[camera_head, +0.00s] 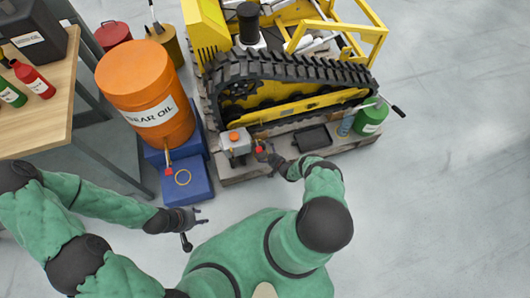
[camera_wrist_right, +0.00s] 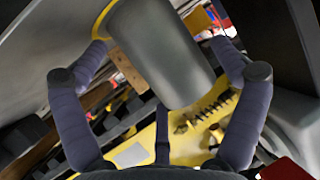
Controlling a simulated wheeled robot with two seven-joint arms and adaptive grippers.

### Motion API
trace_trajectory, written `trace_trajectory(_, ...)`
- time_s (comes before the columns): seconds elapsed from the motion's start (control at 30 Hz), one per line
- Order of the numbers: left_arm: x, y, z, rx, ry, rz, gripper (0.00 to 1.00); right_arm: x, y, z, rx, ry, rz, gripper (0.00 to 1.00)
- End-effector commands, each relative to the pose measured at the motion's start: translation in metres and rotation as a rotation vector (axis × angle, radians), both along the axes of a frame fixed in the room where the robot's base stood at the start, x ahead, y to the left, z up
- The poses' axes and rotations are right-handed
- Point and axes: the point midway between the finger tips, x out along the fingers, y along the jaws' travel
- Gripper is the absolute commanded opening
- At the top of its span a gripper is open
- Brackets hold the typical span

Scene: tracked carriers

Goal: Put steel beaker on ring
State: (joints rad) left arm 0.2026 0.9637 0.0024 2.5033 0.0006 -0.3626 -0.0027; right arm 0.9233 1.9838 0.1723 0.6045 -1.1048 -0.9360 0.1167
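My right gripper (camera_head: 266,154) is at the near edge of the pallet, beside a small grey box with an orange top. In the right wrist view, a smooth grey cylinder (camera_wrist_right: 160,50), which looks like the steel beaker, stands between the fingers of the right gripper (camera_wrist_right: 162,46). The fingers are spread wide, with small gaps beside it. The beaker cannot be made out clearly in the head view. My left gripper (camera_head: 199,216) is open and empty near the blue block.
An orange oil drum (camera_head: 148,98) stands behind the ring. A yellow tracked machine (camera_head: 290,90) rests on the pallet (camera_head: 232,180). A green can (camera_head: 371,118) is at the pallet's right end. A wooden table (camera_head: 45,110) is at left. The floor at right is clear.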

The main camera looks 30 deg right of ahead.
Motion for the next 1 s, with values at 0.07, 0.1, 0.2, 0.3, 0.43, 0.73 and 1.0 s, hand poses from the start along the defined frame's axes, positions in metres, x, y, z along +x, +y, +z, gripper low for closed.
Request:
trace_trajectory(0.07, 0.0, 0.0, 0.0, 0.0, 0.0, 0.0, 0.4, 0.0, 0.0, 0.0, 0.0, 0.0, 0.0, 0.96)
trace_trajectory(0.1, 0.0, 0.0, 0.0, 0.0, 0.0, 0.0, 0.4, 0.0, 0.0, 0.0, 0.0, 0.0, 0.0, 0.96)
trace_trajectory(0.2, 0.0, 0.0, 0.0, 0.0, 0.0, 0.0, 0.4, 0.0, 0.0, 0.001, 0.0, 0.0, 0.0, 0.96)
trace_trajectory(0.3, 0.0, 0.0, 0.0, 0.0, 0.0, 0.0, 0.4, 0.0, 0.0, 0.003, 0.001, 0.0, 0.001, 0.96)
trace_trajectory(0.43, 0.0, 0.0, 0.013, 0.0, 0.0, 0.0, 0.4, -0.02, -0.004, 0.014, 0.002, 0.004, -0.004, 0.96)
trace_trajectory(0.73, 0.0, 0.0, 0.037, 0.0, 0.0, 0.0, 0.4, -0.076, -0.013, 0.038, 0.002, 0.003, -0.005, 0.96)
trace_trajectory(1.0, 0.0, 0.0, 0.046, 0.0, 0.0, 0.0, 0.4, -0.105, -0.016, 0.049, 0.0, 0.001, -0.001, 0.96)
